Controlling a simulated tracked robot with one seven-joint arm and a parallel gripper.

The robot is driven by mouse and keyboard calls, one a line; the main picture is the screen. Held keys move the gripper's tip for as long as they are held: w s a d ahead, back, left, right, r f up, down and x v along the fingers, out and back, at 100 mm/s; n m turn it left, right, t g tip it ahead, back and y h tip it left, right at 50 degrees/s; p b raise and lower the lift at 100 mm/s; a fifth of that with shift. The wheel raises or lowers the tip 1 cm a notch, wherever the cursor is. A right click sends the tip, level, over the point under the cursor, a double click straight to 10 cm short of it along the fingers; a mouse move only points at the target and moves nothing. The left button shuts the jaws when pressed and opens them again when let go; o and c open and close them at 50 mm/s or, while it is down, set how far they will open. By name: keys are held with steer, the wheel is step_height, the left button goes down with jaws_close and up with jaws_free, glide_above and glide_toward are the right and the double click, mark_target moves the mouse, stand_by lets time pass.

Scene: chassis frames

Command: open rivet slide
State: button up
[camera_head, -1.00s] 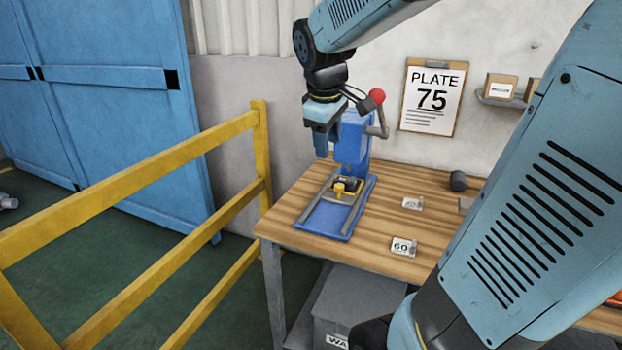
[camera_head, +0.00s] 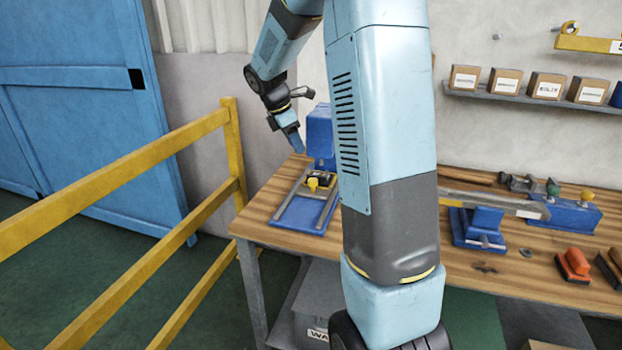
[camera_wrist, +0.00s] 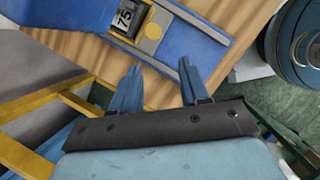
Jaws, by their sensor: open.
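The rivet press (camera_head: 319,135) is a blue block at the left end of the wooden bench. Its slide carriage (camera_head: 321,178) sits on two grey rails over a blue base (camera_head: 296,216). A yellow knob (camera_head: 312,184) stands on the carriage. My gripper (camera_head: 298,146) is tilted above the back left of the rails, apart from the knob. In the wrist view its two blue fingers (camera_wrist: 158,66) are spread with nothing between them. My arm hides the right side of the press.
A yellow railing (camera_head: 130,185) stands left of the bench. Blue clamps (camera_head: 480,226), an orange-handled block (camera_head: 573,263) and other tools lie on the bench's right. A shelf (camera_head: 530,98) of boxes hangs on the wall. Bare wood (camera_head: 262,205) lies left of the base.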

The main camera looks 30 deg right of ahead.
mark_target(313, 179)
steer(key=shift+n, duration=0.7)
steer(key=x, duration=0.5)
steer(key=w+x, duration=0.1)
steer(key=x, duration=1)
steer(key=shift+w+d, duration=0.3)
steer(key=shift+d, duration=0.05)
jaws_close()
steer(key=shift+r, duration=0.1)
